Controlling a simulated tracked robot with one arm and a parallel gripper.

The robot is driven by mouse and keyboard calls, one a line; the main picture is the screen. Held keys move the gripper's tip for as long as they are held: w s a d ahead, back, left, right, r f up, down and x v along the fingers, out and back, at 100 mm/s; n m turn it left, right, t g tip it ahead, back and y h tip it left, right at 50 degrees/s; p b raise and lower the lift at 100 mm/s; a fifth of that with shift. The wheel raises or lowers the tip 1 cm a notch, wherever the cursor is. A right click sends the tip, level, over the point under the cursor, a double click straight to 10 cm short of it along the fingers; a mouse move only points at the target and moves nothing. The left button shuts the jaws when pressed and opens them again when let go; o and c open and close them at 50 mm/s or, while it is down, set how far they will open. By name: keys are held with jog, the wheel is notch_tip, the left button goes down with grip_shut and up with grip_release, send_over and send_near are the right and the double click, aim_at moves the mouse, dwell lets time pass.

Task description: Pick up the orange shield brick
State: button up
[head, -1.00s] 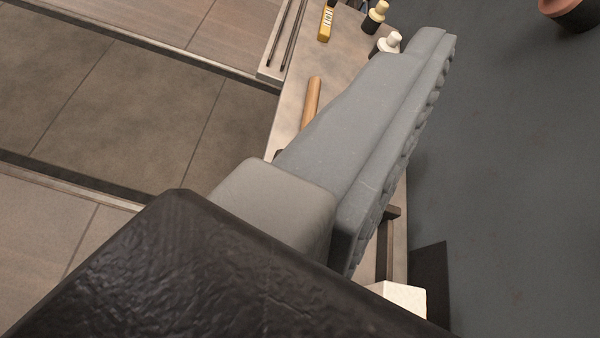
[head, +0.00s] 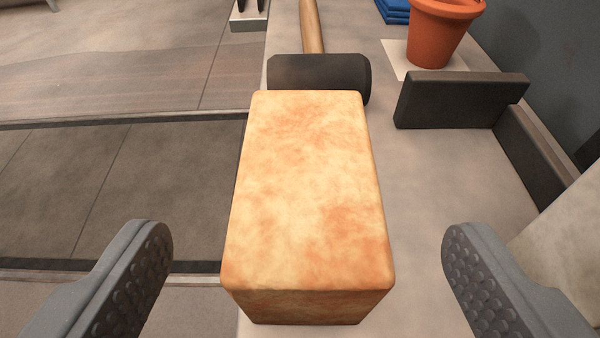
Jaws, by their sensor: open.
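The orange shield brick (head: 305,195) is a pale orange, mottled block in the middle of the head view. It rests on a light stone-like surface, close to that surface's left edge. My gripper (head: 308,250) is open, with one studded grey finger at the lower left and one at the lower right. The brick lies between and ahead of the fingers, with a gap on each side, and neither finger touches it. The brick's top and near face show; its far side is hidden.
A mallet with a dark head (head: 318,75) lies just behind the brick. A dark angled bracket (head: 455,100) and an orange pot (head: 440,30) stand at the right rear. A pale block (head: 565,240) is at the right edge. Tiled floor lies lower left.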

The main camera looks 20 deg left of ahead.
aim_at(307, 207)
jog(key=shift+x, duration=1)
jog(key=b+x, duration=0.2)
jog(key=x, duration=0.2)
jog(key=shift+w+f, duration=0.1)
jog(key=shift+f, duration=0.25)
jog(key=shift+w+a+f, duration=0.1)
jog(key=shift+w+a, duration=0.1)
jog(key=shift+w, duration=0.15)
jog(key=c, duration=1.4)
jog(key=shift+o, duration=0.2)
